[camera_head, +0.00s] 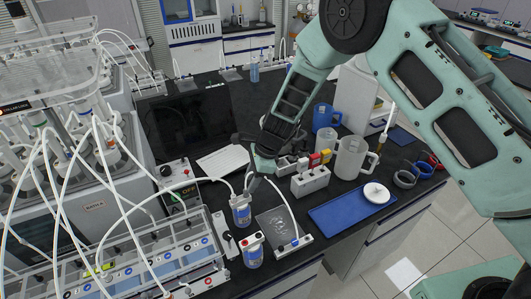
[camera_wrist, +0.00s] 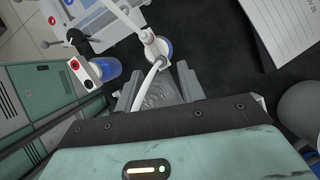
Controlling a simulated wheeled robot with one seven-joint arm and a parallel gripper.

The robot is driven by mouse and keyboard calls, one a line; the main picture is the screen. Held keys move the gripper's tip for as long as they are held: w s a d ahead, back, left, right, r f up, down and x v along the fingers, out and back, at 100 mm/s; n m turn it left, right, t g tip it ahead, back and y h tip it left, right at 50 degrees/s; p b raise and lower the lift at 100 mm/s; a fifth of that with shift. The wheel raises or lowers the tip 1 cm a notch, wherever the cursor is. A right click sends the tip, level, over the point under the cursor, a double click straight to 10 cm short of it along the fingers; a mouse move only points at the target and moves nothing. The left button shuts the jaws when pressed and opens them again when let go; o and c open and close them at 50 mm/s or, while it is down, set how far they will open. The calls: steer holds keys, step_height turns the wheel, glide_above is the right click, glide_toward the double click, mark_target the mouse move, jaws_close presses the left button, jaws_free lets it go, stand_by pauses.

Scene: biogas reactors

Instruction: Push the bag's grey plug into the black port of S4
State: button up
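The clear grey bag (camera_head: 275,226) lies on the dark bench; its textured face also shows between my fingers in the wrist view (camera_wrist: 161,92). Its white tube (camera_head: 287,207) rises from a white block at the front edge and arches toward my gripper (camera_head: 259,177). In the wrist view the tube (camera_wrist: 147,84) runs between my fingers (camera_wrist: 160,70), which stand apart, up to a bottle's cap (camera_wrist: 158,48). The grey plug and that cap's port are too small to tell apart. A second blue-labelled bottle (camera_head: 252,251) with red and black ports (camera_wrist: 89,68) stands nearer the front. No S4 label is readable.
A white block with coloured caps (camera_head: 310,181), a clear jug (camera_head: 350,158) and a blue tray (camera_head: 345,212) with a white disc stand at right.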

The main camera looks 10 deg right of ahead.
steer(key=b+v, duration=0.3)
steer(key=v, duration=1)
steer(key=shift+d+r+b, duration=0.15)
steer(key=shift+r+b, duration=0.05)
steer(key=shift+b, duration=0.15)
steer(key=s+a+n+g+h+b, duration=0.15)
steer(key=s+n+b, duration=0.55)
steer(key=s+n, duration=0.9)
steer(key=s+d+f+n+t+h+b, duration=0.1)
steer(key=s+n, duration=0.3)
steer(key=s, duration=0.4)
steer(key=s+d+f+n+h+b, duration=0.1)
steer(key=s+d+n, duration=0.3)
steer(key=s, duration=0.4)
steer(key=shift+s+d+f+n+t+b, duration=0.2)
steer(key=shift+d+f+n+t+b, duration=0.15)
steer(key=shift+f+n+b, duration=0.3)
steer(key=shift+o, duration=0.4)
